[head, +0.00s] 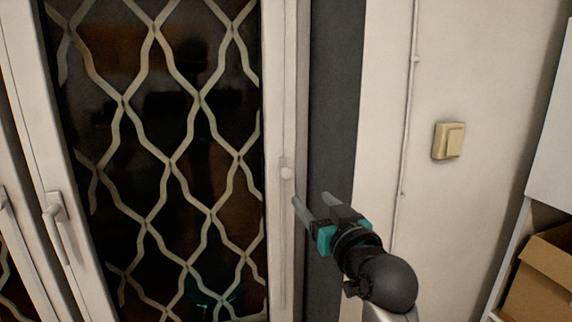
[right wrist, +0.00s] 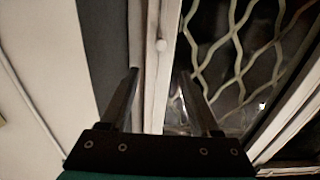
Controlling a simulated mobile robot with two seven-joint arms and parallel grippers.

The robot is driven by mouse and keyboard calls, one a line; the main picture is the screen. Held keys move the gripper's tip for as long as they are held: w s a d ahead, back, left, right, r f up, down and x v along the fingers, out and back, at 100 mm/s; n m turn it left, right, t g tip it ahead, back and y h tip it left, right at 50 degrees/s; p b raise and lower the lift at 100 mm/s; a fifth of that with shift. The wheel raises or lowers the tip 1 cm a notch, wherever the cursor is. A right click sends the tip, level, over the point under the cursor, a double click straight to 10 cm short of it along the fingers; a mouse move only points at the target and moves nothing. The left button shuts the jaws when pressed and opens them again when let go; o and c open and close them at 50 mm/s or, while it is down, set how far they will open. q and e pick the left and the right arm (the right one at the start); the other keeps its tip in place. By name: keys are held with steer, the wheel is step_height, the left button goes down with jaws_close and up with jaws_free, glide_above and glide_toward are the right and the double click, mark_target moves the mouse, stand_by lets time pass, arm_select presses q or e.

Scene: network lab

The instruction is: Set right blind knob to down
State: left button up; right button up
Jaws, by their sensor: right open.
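The right blind knob (head: 287,171) is a small pale knob on the white window frame, at the right edge of the glass in the head view. It also shows in the right wrist view (right wrist: 161,45), ahead of the fingers and between their lines. My right gripper (head: 313,203) is open and empty. Its fingertips are just right of and below the knob in the head view, apart from it. In the right wrist view both fingers (right wrist: 162,98) stand wide with nothing between them but the frame behind. My left gripper is not in view.
A window with a pale lattice grille (head: 172,160) fills the left. A window handle (head: 58,225) is on its left frame. A dark grey strip (head: 335,90), a thin wall pipe (head: 411,110) and a light switch (head: 448,141) are at right. A cardboard box (head: 543,280) sits lower right.

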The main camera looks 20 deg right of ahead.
mark_target(288, 173)
steer(key=w, duration=0.5)
steer(key=w+p, duration=0.1)
steer(key=w, duration=0.4)
steer(key=w+p, duration=0.1)
steer(key=w, duration=0.4)
steer(key=shift+a, duration=0.3)
steer(key=shift+c, duration=0.3)
steer(key=shift+f, duration=0.1)
jaws_close()
stand_by(0.7)
